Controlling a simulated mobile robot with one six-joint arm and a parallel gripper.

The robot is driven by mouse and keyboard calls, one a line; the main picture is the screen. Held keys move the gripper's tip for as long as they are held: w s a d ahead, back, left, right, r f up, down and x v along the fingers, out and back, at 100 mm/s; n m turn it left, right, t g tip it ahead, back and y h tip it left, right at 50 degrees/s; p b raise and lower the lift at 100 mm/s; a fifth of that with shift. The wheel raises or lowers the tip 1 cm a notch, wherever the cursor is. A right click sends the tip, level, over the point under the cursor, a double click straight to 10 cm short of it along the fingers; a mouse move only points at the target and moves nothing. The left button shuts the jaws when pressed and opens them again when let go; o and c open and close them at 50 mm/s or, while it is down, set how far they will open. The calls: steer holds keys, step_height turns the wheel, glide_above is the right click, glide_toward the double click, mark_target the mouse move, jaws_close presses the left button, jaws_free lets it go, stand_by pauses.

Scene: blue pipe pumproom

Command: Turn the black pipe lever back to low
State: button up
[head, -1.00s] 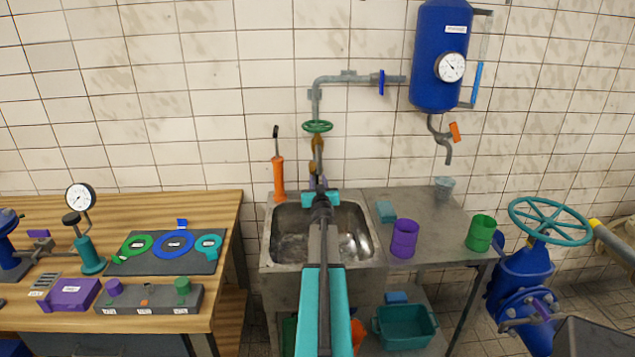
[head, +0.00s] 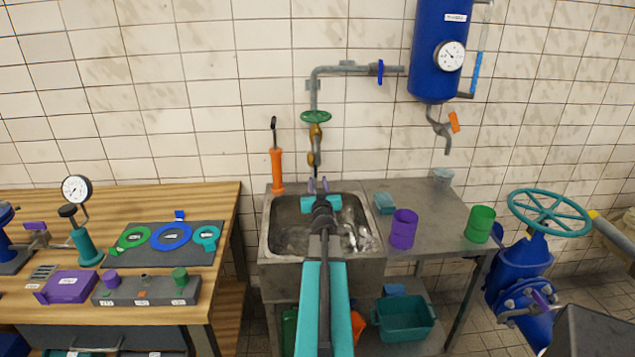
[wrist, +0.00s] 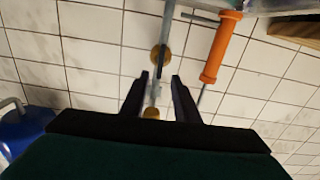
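A grey pipe (head: 314,95) comes down the tiled wall to a green handwheel (head: 316,116) and brass fittings (head: 316,131) above the sink. A small dark lever (head: 315,171) seems to hang just under the lower brass fitting; its exact setting is too small to read. My gripper (head: 318,185) is below it, over the back of the sink, fingers apart and empty. In the wrist view, my gripper (wrist: 159,90) has its two dark fingers spread on either side of the pipe line and brass fitting (wrist: 161,55); I cannot tell their distance from it.
An orange hand pump (head: 277,170) stands left of the pipe and also shows in the wrist view (wrist: 221,47). The steel sink (head: 267,246) lies beneath my arm. Purple (head: 403,229) and green (head: 480,224) cups stand on the right counter. A wooden bench (head: 222,230) is left.

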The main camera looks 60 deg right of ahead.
steer(key=shift+v, duration=2.25)
